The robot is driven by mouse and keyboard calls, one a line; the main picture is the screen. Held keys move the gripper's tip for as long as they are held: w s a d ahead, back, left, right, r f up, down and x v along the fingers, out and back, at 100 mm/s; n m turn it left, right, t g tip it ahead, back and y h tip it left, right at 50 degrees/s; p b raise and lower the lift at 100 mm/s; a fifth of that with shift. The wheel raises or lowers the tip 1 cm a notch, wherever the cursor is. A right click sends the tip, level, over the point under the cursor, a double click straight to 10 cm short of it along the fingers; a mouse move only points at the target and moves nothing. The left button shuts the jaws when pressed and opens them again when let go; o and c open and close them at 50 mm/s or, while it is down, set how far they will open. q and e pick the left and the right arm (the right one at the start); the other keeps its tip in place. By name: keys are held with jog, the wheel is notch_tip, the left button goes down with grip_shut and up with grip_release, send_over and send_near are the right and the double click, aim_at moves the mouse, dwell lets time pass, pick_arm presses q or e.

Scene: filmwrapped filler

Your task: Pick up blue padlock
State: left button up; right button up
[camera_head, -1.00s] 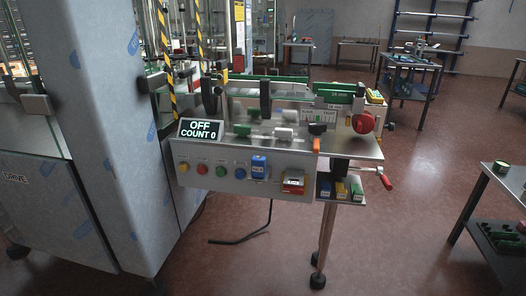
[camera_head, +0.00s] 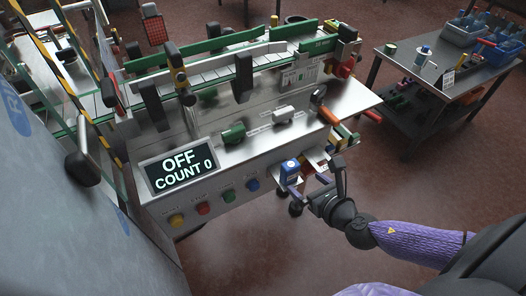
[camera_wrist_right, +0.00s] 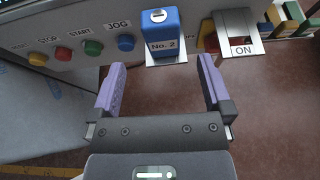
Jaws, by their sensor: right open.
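In the right wrist view the blue padlock (camera_wrist_right: 164,38) carries a "No. 2" label and a silver top plate. My right gripper (camera_wrist_right: 162,68) is open, its two purple fingers pointing at the padlock from below and to either side in the picture. The padlock sits beyond the fingertips, and I see no contact. In the head view the right gripper (camera_head: 306,182) is close beside the padlock. My left gripper is not in view.
Yellow, red, green and blue buttons (camera_head: 228,196) line the panel left of the padlock. A side table (camera_head: 440,68) stands beyond open floor.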

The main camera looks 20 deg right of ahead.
aim_at(287, 164)
jog(key=x, duration=0.3)
jog(key=b+x, duration=0.1)
jog(key=x, duration=0.2)
jog(key=b+x, duration=0.1)
jog(key=x, duration=0.2)
jog(key=shift+w+d+r, duration=0.1)
jog(key=shift+w+r, duration=0.15)
jog(key=shift+w, duration=0.3)
jog(key=shift+c, duration=1.2)
jog(key=c, duration=1)
grip_shut()
